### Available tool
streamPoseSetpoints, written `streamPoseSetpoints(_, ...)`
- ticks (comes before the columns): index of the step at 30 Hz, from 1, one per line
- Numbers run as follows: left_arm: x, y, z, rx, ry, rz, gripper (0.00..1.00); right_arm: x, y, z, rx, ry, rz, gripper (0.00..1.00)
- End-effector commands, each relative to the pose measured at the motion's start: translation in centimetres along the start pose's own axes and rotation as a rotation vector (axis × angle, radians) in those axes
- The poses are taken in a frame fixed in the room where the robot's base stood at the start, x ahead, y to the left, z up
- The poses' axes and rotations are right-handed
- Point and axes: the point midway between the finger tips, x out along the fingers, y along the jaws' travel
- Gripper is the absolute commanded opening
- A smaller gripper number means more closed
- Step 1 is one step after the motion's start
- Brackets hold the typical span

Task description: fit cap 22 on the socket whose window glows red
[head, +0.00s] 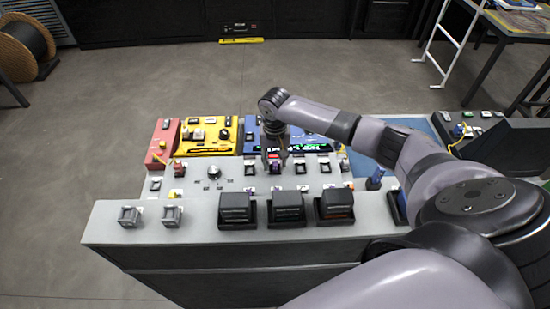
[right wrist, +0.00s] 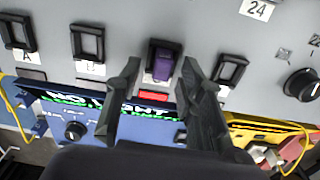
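The window that glows red (head: 274,156) is on the grey panel (head: 225,170); in the right wrist view the red window (right wrist: 152,96) lies just below a black-framed socket (right wrist: 151,48). A purple cap (right wrist: 162,66) sits within that socket's frame; I see no number on it, and cannot tell how deep it is seated. My right gripper (head: 277,168) is over this socket. In the right wrist view its fingers (right wrist: 160,72) stand apart on either side of the purple cap, with small gaps. My left gripper is not in view.
Similar sockets (right wrist: 88,42) flank this one. A label reading 24 (right wrist: 257,9) and a black knob (right wrist: 301,84) are nearby. Three black boxes (head: 286,208) and two small grey holders (head: 130,215) stand on the front ledge. Red, yellow (head: 207,137) and blue modules stand behind the panel.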

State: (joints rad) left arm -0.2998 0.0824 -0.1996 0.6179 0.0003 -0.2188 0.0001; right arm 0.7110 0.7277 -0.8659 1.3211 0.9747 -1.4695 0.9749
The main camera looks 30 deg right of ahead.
Motion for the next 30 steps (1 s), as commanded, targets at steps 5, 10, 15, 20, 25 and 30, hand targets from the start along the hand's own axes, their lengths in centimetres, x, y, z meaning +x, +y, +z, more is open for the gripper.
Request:
streamPoseSetpoints(5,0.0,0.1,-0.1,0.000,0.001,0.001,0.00,-2.4,-0.1,-0.1,-0.001,0.003,-0.003,0.35)
streamPoseSetpoints(10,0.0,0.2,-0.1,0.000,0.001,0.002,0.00,-6.1,-0.1,-0.1,-0.001,0.004,-0.003,0.35)
streamPoseSetpoints(15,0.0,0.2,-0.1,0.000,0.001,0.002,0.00,-9.4,0.0,-0.1,-0.001,0.003,-0.003,0.35)
streamPoseSetpoints(20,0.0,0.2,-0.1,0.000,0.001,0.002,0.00,-11.2,0.0,-0.1,0.000,0.002,-0.001,0.35)
streamPoseSetpoints(25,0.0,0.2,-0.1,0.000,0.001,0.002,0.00,-11.8,0.0,0.0,0.000,0.001,-0.001,0.35)
streamPoseSetpoints(30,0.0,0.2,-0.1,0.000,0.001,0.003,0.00,-11.8,0.0,0.0,0.000,0.001,-0.001,0.35)
